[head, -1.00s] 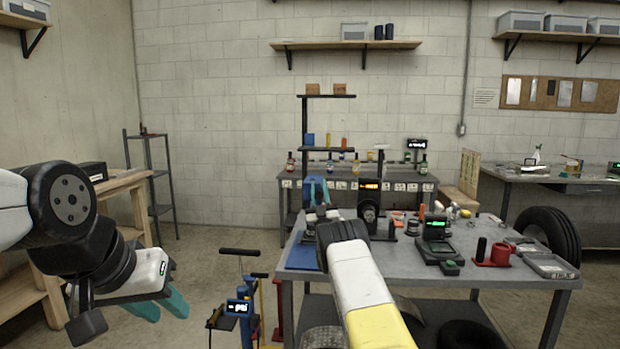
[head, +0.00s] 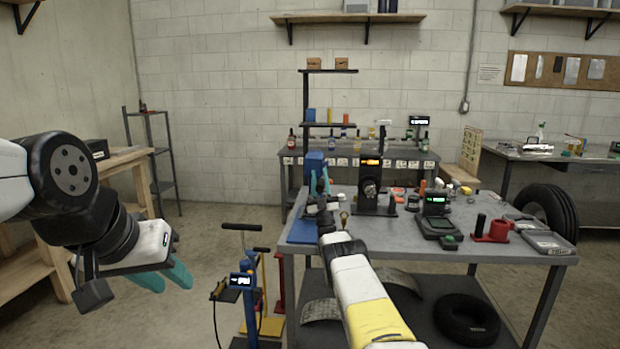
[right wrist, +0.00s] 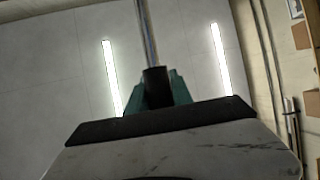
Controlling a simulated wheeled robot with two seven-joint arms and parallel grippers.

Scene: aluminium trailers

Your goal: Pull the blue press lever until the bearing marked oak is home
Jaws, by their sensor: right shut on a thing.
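The blue press (head: 314,163) stands at the left back of the grey workbench, partly hidden by my right arm. My right gripper (head: 320,183) is at the press, its teal fingers pointing up. In the right wrist view its fingers (right wrist: 157,90) are shut around the dark grip of the press lever (right wrist: 148,40), and the metal rod runs up from between them. I cannot make out a bearing marked oak, nor how far it is seated. My left gripper (head: 165,277) hangs at the left with its teal fingers apart, open and empty, away from the bench.
The workbench (head: 500,251) holds a black stand with an orange display (head: 371,186), a device with a green screen (head: 437,220) and a red holder (head: 492,230). A T-handled floor stand (head: 243,280) stands left of the bench. Tyres lie below and behind it.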

